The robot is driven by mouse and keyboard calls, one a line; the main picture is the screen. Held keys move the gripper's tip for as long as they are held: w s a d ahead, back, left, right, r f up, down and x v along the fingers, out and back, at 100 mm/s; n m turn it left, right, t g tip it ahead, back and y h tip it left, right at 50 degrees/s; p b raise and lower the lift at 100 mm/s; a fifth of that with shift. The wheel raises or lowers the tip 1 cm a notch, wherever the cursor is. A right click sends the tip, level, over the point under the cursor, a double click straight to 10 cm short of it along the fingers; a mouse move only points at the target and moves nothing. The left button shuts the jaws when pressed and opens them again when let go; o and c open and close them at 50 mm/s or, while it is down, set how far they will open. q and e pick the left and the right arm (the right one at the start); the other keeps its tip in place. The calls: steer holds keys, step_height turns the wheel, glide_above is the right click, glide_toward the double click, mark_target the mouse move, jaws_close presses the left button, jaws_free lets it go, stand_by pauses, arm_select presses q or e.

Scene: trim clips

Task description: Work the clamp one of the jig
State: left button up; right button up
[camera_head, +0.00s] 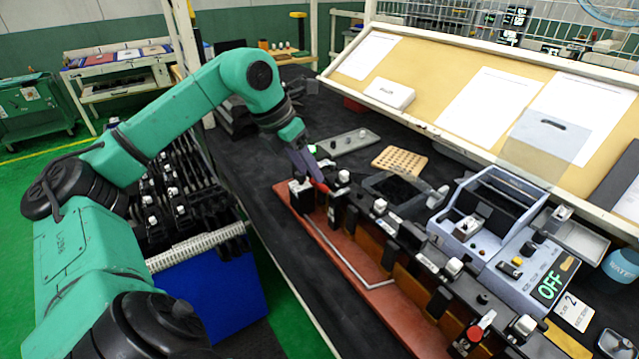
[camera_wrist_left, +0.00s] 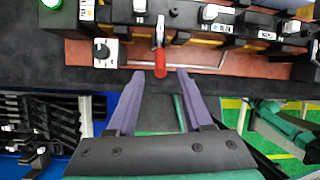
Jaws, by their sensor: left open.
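The jig (camera_head: 400,300) is a long red-brown base with a row of black blocks and white-topped parts. A toggle clamp with a red handle (camera_head: 321,187) sits near its far left end. In the left wrist view the same red handle (camera_wrist_left: 160,66) hangs from a metal lever. My left gripper (camera_head: 303,160) is open, its purple fingers (camera_wrist_left: 160,74) on either side of the handle's end in that picture. I cannot tell whether they touch it. A second red-handled clamp (camera_head: 475,332) is at the near end of the jig. My right gripper is out of view.
A grey-blue control box with a green OFF display (camera_head: 549,285) stands right of the jig. A grey tray (camera_head: 348,142) and a perforated tan block (camera_head: 399,161) lie behind. A blue bin (camera_head: 215,295) with racked black parts (camera_head: 185,190) stands left. Dark table top is bare left of the jig.

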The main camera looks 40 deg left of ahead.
arm_select(q)
steer(key=p+x, duration=0.1)
steer(key=x, duration=0.4)
steer(key=shift+r, duration=0.1)
steer(key=shift+f, duration=0.2)
steer(key=shift+w, duration=0.1)
jaws_close()
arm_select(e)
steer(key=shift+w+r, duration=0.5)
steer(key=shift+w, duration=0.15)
